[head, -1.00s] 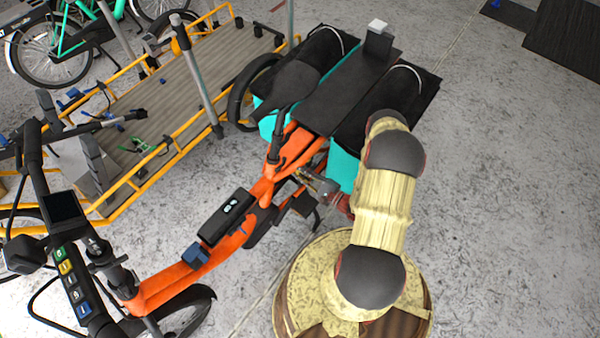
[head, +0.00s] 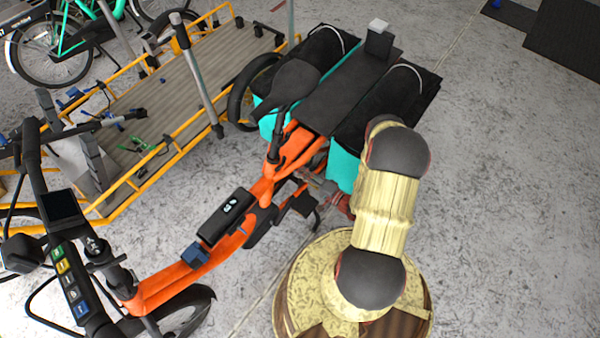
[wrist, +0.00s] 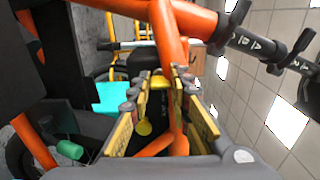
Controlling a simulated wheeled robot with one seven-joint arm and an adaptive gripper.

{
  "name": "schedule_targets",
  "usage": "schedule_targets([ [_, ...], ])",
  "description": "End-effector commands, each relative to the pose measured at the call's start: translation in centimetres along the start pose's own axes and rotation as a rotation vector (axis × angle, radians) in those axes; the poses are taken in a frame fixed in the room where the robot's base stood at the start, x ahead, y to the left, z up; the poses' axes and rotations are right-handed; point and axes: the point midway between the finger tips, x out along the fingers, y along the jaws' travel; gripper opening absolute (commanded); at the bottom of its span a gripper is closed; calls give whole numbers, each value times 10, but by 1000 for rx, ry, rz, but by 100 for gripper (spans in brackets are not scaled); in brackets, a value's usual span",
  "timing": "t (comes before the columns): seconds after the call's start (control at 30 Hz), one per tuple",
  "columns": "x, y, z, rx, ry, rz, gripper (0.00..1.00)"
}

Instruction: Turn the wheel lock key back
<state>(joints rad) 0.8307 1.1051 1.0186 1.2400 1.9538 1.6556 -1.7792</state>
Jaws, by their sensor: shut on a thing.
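The orange cargo bike (head: 165,288) stands in front of me, with black and teal panniers at its rear. My gripper (head: 318,186) is low beside the bike's rear frame, just below the teal pannier (head: 342,165). In the wrist view my gripper (wrist: 160,85) has its fingers on either side of a small yellow piece, which appears to be the wheel lock key (wrist: 160,82). The fingers are shut on it, close to the orange frame tube (wrist: 168,40). The lock body and the key's turn angle cannot be made out.
A yellow-railed cargo bed (head: 165,85) with a wooden deck stands at the back left. A teal bike (head: 62,45) is behind it. The black handlebar (head: 40,170) juts out at the near left.

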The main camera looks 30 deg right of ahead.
Motion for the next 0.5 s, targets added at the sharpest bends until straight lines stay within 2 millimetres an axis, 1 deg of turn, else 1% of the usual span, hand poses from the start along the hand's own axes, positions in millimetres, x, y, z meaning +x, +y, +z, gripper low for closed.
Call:
schedule_targets([
  [0.47,0,2,2,-11,-1,3,0],
  [0.5,0,2,2,-11,-1,3,20],
])
